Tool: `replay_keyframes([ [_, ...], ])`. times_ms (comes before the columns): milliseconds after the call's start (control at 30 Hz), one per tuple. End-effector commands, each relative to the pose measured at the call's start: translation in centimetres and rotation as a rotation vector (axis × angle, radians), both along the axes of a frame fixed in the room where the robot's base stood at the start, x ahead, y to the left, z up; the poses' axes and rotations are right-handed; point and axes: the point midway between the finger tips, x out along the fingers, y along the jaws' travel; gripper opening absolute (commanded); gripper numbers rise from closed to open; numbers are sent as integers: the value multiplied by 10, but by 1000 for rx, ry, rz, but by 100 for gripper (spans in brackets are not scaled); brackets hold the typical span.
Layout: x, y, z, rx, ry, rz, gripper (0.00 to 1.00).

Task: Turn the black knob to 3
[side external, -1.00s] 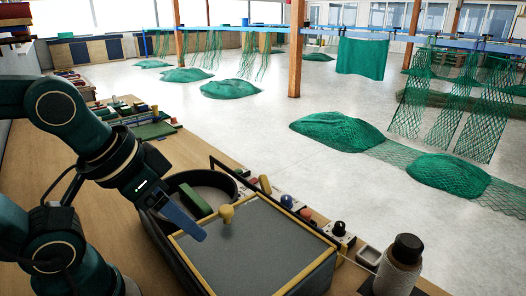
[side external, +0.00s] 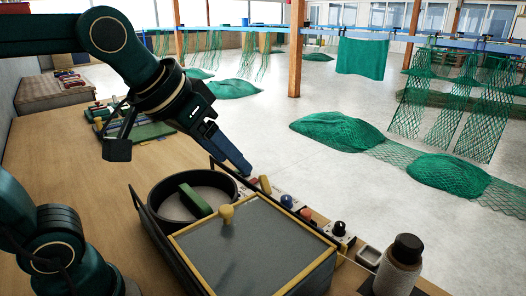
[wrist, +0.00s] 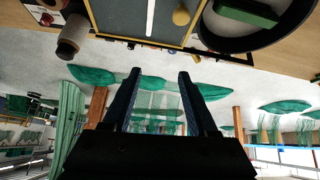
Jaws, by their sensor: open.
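The black knob (side external: 339,229) sits on a small pale plate at the right end of a row of controls along the bench's far edge. Its pointer setting and any numbers are too small to read. My gripper (side external: 243,168) is raised above the left end of that row, to the left of the black knob and apart from it. In the wrist view my gripper (wrist: 158,76) shows two separated fingers with nothing between them. I cannot make out the black knob for certain in the wrist view.
A grey-topped box with a yellow rim (side external: 190,232) and yellow knob (side external: 226,213) stands before the row. A round black pan (side external: 158,208) holds a green block (side external: 195,200). A blue button (side external: 287,201), red button (side external: 306,214) and twine spool (side external: 400,268) are near the knob.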

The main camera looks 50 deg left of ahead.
Motion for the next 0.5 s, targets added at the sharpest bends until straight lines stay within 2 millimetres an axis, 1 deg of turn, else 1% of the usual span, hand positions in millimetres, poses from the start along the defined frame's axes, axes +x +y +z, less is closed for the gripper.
replay_keyframes([
  [33,17,-2,5,-2,2,-1,59],
  [133,49,-8,11,-8,1,2,59],
  [267,90,-18,8,-13,10,1,59],
  [300,102,-22,5,-14,15,0,59],
  [367,120,-27,-2,-14,24,-3,59],
  [400,131,-32,-8,-15,31,-7,59],
  [467,147,-39,-18,-14,44,-11,59],
  [500,157,-43,-27,-13,54,-15,59],
])
